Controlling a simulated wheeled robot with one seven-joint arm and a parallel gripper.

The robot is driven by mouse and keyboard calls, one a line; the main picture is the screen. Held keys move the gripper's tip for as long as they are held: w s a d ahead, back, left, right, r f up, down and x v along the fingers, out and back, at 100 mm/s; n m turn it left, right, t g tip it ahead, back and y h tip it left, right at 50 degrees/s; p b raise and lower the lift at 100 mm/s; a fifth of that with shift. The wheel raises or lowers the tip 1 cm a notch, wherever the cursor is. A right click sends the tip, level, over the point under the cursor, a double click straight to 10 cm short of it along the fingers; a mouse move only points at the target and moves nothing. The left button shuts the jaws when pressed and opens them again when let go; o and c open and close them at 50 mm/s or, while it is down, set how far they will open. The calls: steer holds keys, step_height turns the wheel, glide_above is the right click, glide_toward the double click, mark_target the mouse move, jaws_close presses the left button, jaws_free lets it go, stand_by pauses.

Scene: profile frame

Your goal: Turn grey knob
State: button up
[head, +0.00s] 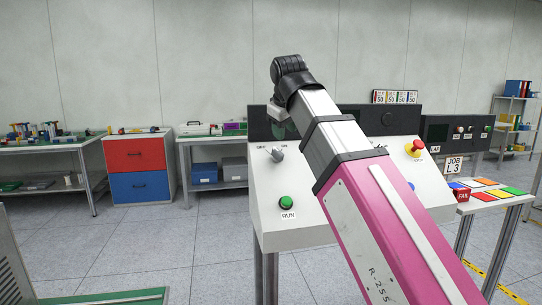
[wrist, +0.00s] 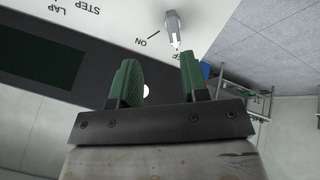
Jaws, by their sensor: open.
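The grey knob (head: 277,154) sits on the upper left of the sloped white control panel (head: 262,193), by its OFF and ON labels. In the wrist view the knob (wrist: 173,28) shows at the top, beyond the fingertips, with the ON label beside it. My gripper (wrist: 154,80) is open and empty, its two green fingers apart and clear of the knob. In the head view my arm covers the middle of the panel, and only part of the gripper shows, near the panel's top left.
A green RUN button (head: 287,202) is low on the panel, and a red emergency button (head: 415,146) is on its right. A dark screen strip (head: 258,122) runs along the panel's top. A red and blue drawer cabinet (head: 140,170) stands left, with open floor between.

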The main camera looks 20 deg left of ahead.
mark_target(278, 150)
steer(key=shift+n, duration=0.3)
steer(key=x, duration=0.3)
steer(key=a+x, duration=0.1)
steer(key=x, duration=0.2)
steer(key=s+x, duration=0.1)
steer(key=x, duration=0.2)
steer(key=shift+w+a+f, duration=0.15)
steer(key=shift+a+f, duration=0.25)
steer(key=shift+f, duration=0.1)
steer(key=c, duration=0.7)
